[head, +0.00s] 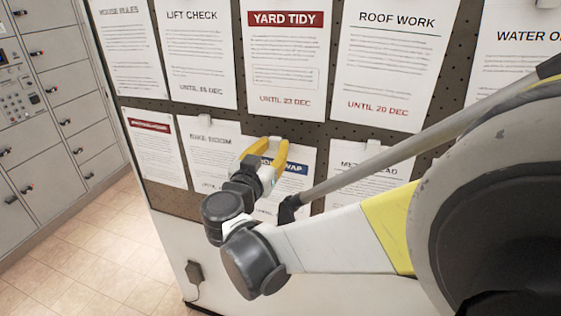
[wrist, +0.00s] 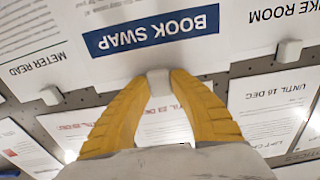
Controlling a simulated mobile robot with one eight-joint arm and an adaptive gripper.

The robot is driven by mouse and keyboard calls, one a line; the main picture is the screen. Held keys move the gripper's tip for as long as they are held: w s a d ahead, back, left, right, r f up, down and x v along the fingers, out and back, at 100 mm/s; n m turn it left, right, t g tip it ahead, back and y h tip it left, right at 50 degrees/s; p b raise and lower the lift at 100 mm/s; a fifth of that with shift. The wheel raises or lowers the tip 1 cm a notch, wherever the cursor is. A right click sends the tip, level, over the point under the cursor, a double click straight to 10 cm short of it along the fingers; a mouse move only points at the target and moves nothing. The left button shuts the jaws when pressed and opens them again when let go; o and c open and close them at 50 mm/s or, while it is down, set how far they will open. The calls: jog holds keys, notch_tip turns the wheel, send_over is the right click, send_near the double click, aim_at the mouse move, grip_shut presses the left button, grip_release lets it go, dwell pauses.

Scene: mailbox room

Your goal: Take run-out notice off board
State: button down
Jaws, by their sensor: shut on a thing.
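The Book Swap notice, white with a blue title band, hangs in the lower row of the dark pegboard (head: 225,116). In the head view the notice (head: 300,155) is partly hidden by my gripper and arm. In the wrist view the notice (wrist: 150,45) appears upside down. My gripper (head: 268,146) has yellow fingers at the notice's top edge. In the wrist view my gripper (wrist: 159,84) is shut on a small pale clip (wrist: 159,79) at the middle of that edge. The notice lies against the board. Its date line is hidden.
Yard Tidy (head: 287,58), until 23 Dec, and Roof Work (head: 395,55), until 20 Dec, hang above. Bike Room (head: 205,160) and Meter Read (head: 350,170) flank Book Swap closely. Grey mailboxes (head: 60,95) stand left. Tiled floor (head: 95,240) is clear.

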jog(key=shift+v, duration=2.4)
